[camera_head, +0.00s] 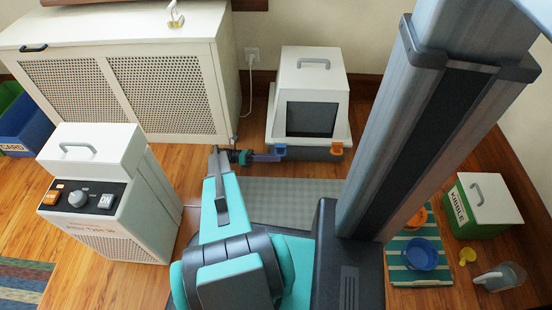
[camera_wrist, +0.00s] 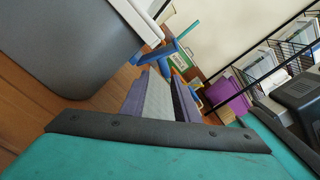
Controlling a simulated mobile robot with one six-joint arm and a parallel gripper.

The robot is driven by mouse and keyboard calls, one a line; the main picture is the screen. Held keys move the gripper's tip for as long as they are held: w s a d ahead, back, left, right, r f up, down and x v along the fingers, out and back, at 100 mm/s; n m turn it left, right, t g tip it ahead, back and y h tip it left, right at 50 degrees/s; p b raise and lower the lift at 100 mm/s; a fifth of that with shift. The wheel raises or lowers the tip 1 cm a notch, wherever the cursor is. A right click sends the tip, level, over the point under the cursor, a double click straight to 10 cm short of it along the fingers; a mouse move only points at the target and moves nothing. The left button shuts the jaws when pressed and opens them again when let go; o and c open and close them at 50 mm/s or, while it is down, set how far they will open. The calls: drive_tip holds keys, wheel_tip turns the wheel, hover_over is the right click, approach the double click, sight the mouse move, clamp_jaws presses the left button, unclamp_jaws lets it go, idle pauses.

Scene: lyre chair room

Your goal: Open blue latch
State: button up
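The white carrier-like box (camera_head: 309,85) with a dark front panel has a blue latch (camera_head: 279,149) and an orange latch (camera_head: 336,149) along its grey base. My gripper (camera_head: 268,157) is low in front of the box, just left of and very near the blue latch. In the wrist view the two purple-grey fingers (camera_wrist: 161,88) point at the blue latch (camera_wrist: 160,53), with a pale strip between them. They look open with a narrow gap, and nothing is seen held. Contact with the latch cannot be told. The grey base (camera_wrist: 75,50) fills the upper left there.
A white cabinet (camera_head: 165,98) stands behind left and a white machine (camera_head: 105,195) front left. A grey mat (camera_head: 300,192) lies before the box. A green kibble box (camera_head: 480,208), a striped mat (camera_head: 398,273) with a blue bowl (camera_head: 421,254), and a watering can (camera_head: 502,277) are at right.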

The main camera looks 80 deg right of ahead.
drive_tip(key=w+p, duration=0.1)
drive_tip(key=w, duration=0.2)
drive_tip(key=w+p, duration=0.1)
drive_tip(key=w, duration=0.2)
drive_tip(key=w+a+p, duration=0.1)
drive_tip(key=w, duration=0.3)
drive_tip(key=shift+f, duration=0.1)
drive_tip(key=shift+w+a+b, duration=0.1)
drive_tip(key=shift+w+b, duration=0.5)
drive_tip(key=shift+w, duration=0.55)
drive_tip(key=shift+w+r+m+b, duration=0.3)
drive_tip(key=shift+w+r, duration=0.4)
drive_tip(key=shift+r, duration=0.2)
drive_tip(key=shift+s, duration=0.1)
